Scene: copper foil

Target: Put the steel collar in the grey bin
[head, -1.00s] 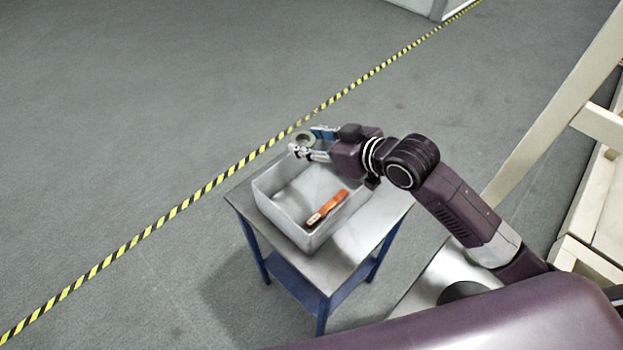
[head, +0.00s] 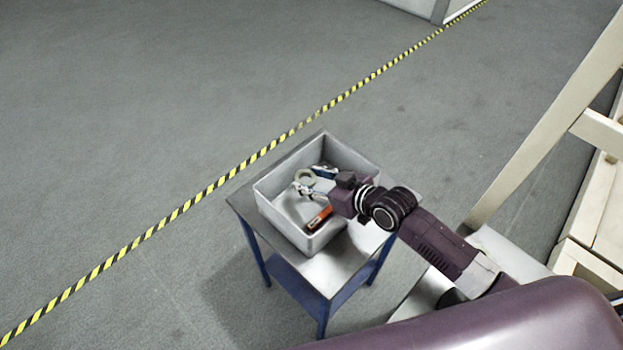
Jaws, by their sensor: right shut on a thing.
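The steel collar (head: 304,177) is a small pale grey ring. My right gripper (head: 312,181) is shut on it, with one finger on its near side and the other on its far side. The gripper and collar show within the outline of the grey bin (head: 274,215), a rectangular open-topped box on a small table. I cannot tell whether the collar touches the bin floor. My left gripper is not in view.
The bin stands on a steel-topped table (head: 325,274) with blue legs. Black-and-yellow tape (head: 222,180) crosses the open floor behind. A cream wooden frame (head: 545,125) stands at right.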

